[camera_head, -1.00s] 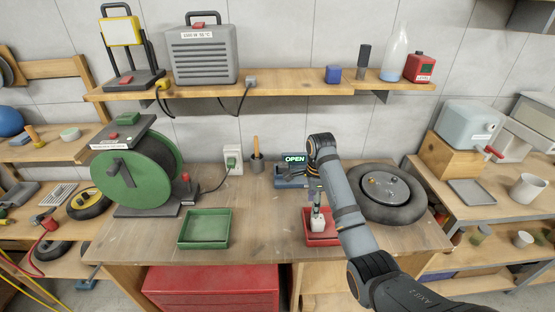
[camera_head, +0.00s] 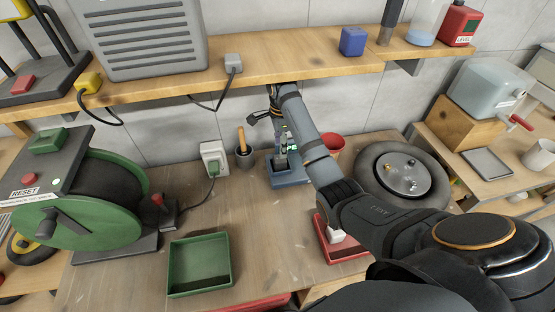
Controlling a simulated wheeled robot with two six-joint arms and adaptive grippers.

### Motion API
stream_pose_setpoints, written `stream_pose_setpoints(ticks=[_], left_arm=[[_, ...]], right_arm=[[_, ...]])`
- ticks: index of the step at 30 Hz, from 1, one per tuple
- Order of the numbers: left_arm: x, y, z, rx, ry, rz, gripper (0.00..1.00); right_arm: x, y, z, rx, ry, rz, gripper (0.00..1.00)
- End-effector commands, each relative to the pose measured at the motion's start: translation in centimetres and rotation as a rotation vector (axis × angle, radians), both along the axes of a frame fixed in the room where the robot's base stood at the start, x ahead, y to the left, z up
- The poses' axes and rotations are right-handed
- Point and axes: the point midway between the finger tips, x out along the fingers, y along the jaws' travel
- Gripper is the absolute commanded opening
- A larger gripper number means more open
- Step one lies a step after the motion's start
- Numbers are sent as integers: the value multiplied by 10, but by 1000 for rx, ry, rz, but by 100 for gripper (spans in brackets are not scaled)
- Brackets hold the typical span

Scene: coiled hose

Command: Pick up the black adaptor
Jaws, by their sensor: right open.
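I cannot pick out a black adaptor for certain. My right gripper (camera_head: 282,132) is open and hangs low in front of the wall, at the blue device (camera_head: 288,180) with the lit green display. My wrist and fingers cover part of that device and its display, so whatever sits there is largely hidden. A white adaptor-like piece (camera_head: 336,233) lies in the red tray (camera_head: 345,256), partly behind my forearm. My left gripper is not in view.
A green tray (camera_head: 200,264) stands front left and a green hose reel (camera_head: 90,200) further left. A wall socket (camera_head: 214,158), a dark cup (camera_head: 244,158) and a red cup (camera_head: 332,146) are near the wall. A black tyre (camera_head: 404,180) lies right. The shelf (camera_head: 290,68) hangs above.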

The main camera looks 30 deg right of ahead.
Motion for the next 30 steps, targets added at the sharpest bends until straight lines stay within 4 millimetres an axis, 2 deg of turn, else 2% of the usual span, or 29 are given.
stream_pose_setpoints(ticks=[1,5,9,14,19,23,27,30], left_arm=[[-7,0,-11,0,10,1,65],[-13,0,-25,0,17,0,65],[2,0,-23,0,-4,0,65],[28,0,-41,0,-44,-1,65],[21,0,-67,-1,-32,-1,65],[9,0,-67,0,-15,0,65],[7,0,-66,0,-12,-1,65],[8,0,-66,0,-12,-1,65]], right_arm=[[0,0,-11,0,1,0,55],[0,0,-24,0,0,0,55],[0,0,-23,0,0,0,55],[0,0,-44,0,1,0,55],[0,1,-73,0,1,0,55],[0,1,-74,1,-1,-1,55],[0,1,-72,0,0,-1,53],[0,1,-72,0,0,-1,40]])
